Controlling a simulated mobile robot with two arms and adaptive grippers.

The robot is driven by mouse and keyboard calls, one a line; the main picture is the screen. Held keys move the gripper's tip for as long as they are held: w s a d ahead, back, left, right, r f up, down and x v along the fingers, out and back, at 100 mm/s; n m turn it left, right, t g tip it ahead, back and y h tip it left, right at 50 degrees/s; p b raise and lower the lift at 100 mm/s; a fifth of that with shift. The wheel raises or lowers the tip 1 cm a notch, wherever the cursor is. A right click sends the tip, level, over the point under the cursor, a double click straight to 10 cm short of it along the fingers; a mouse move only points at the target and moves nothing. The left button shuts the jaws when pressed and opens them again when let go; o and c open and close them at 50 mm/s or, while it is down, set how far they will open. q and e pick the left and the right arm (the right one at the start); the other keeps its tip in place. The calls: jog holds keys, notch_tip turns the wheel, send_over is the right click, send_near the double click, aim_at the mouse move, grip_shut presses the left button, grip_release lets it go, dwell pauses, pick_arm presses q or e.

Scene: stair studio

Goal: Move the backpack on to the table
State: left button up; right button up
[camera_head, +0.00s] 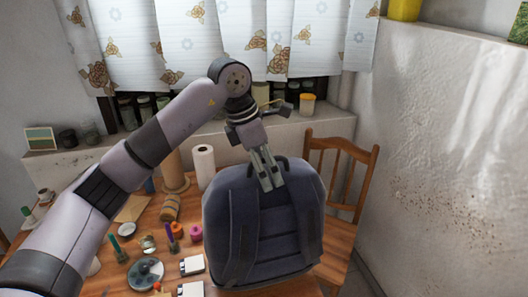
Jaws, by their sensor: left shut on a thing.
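A dark blue-grey backpack (265,232) stands upright at the middle front, with its strap side facing me. My left gripper (269,182) reaches down to its top edge and is shut on the top of the backpack. The wooden table (190,211) lies behind and to the left of the backpack, and the bag hides part of it. I cannot tell whether the backpack's bottom touches the table or hangs above it. My right gripper is not in view.
A paper roll (204,165), a twine spool (170,207), a round palette (146,273), a white dish (127,229) and several small jars crowd the table's left part. A wooden chair (346,153) stands at the right, near the white wall (450,170). A sill with jars runs behind.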

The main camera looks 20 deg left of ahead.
pick_arm(q)
jog(key=shift+f+p, duration=0.45)
jog(key=shift+f, duration=1.25)
jog(key=o, duration=1.8)
jog(key=shift+s+f, duration=0.1)
jog(key=shift+c, duration=0.2)
jog(key=b+v, duration=0.3)
jog(key=v, duration=0.9)
